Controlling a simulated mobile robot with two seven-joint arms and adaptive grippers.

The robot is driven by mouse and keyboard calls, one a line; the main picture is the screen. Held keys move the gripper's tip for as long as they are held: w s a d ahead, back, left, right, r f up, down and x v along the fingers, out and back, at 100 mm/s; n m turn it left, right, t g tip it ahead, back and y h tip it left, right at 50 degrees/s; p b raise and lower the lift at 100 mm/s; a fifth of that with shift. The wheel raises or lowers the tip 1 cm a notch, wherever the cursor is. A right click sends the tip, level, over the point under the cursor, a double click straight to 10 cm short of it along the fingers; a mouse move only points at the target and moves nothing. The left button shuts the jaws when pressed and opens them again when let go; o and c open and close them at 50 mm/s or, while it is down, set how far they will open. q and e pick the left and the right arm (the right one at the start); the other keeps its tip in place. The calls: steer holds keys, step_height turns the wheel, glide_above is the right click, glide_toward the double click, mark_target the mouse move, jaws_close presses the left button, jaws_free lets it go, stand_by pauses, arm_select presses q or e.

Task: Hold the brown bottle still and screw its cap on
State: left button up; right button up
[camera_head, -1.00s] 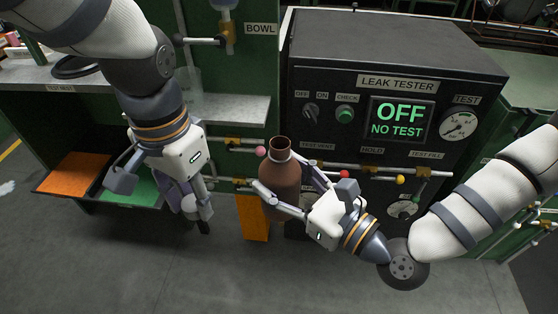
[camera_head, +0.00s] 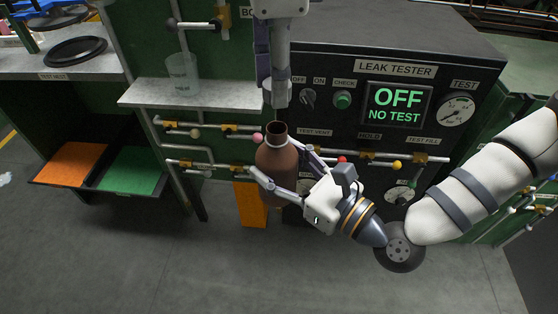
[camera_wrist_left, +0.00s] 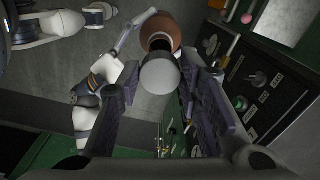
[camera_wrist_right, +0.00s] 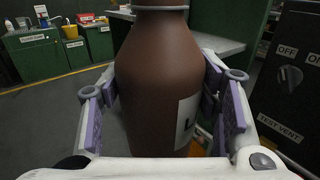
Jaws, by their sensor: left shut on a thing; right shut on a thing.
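The brown bottle (camera_head: 277,162) stands upright with its neck open in the head view. My right gripper (camera_head: 275,158) is shut around its body. The right wrist view shows the bottle (camera_wrist_right: 158,85) between both fingers, with part of a white label. My left gripper (camera_head: 275,82) points down above the bottle's mouth and is shut on the whitish cap (camera_wrist_left: 160,74). In the left wrist view the bottle's dark mouth (camera_wrist_left: 161,42) shows just beyond the cap, slightly to one side. In the head view a gap separates cap and neck.
The leak tester (camera_head: 395,70) stands behind and right of the bottle, its screen reading OFF, NO TEST. Pipes with coloured knobs run behind the bottle. A shelf with a clear beaker (camera_head: 182,75) is to the left, above orange and green trays (camera_head: 130,170).

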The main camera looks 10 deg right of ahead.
mark_target(275, 128)
arm_select(q)
steer(key=shift+f, duration=2)
steer(key=shift+f, duration=0.85)
steer(key=shift+a+f, duration=0.1)
steer(key=shift+f, duration=0.45)
